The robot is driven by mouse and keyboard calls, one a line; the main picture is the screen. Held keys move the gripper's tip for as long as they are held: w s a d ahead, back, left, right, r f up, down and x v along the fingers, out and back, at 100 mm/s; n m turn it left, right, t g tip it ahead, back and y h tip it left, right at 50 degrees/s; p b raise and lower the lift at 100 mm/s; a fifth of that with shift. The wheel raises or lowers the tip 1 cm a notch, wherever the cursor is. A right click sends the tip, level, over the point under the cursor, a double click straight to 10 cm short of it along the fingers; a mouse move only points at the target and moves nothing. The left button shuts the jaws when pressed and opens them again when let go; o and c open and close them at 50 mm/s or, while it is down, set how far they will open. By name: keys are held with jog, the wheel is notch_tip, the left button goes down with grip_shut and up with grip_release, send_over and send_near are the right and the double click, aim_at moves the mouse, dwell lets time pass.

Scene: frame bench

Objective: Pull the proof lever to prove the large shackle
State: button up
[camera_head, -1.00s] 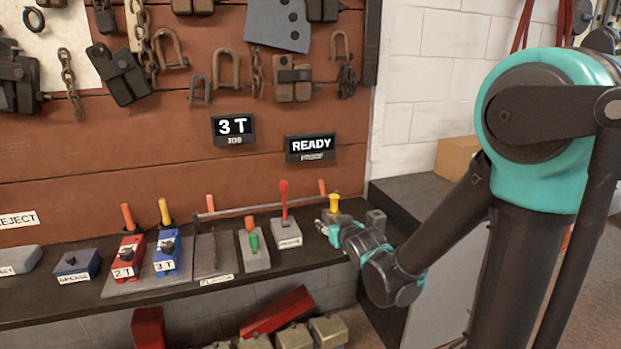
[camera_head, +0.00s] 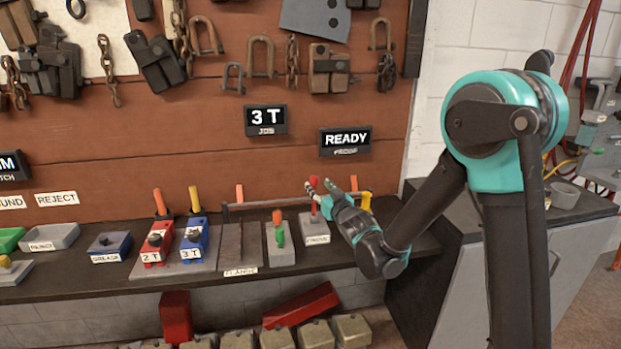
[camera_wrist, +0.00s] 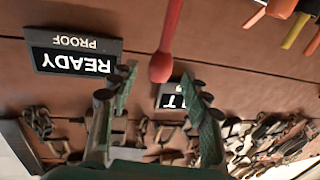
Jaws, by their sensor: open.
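The proof lever (camera_head: 313,200) has a red stick and rounded knob and stands upright on a grey labelled block (camera_head: 315,229) on the bench. My gripper (camera_head: 331,185) is open at the lever's top, with a fingertip on each side of the red knob. In the wrist view the red knob (camera_wrist: 160,68) hangs between the two open fingertips (camera_wrist: 158,76), apparently untouched. A "READY" proof sign (camera_head: 345,140) and a "3 T" job sign (camera_head: 266,120) are on the wall. Several shackles (camera_head: 261,57) hang on the board; I cannot tell which is the large shackle.
A long rail (camera_head: 270,204) runs behind the lever, with a yellow post (camera_head: 366,201) at its right, partly behind my gripper. Red "2 T" (camera_head: 154,246) and blue "3 T" (camera_head: 193,242) blocks are further left.

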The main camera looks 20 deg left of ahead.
jog(key=x, duration=0.8)
jog(key=shift+a, duration=0.1)
jog(key=shift+c, duration=0.6)
grip_shut()
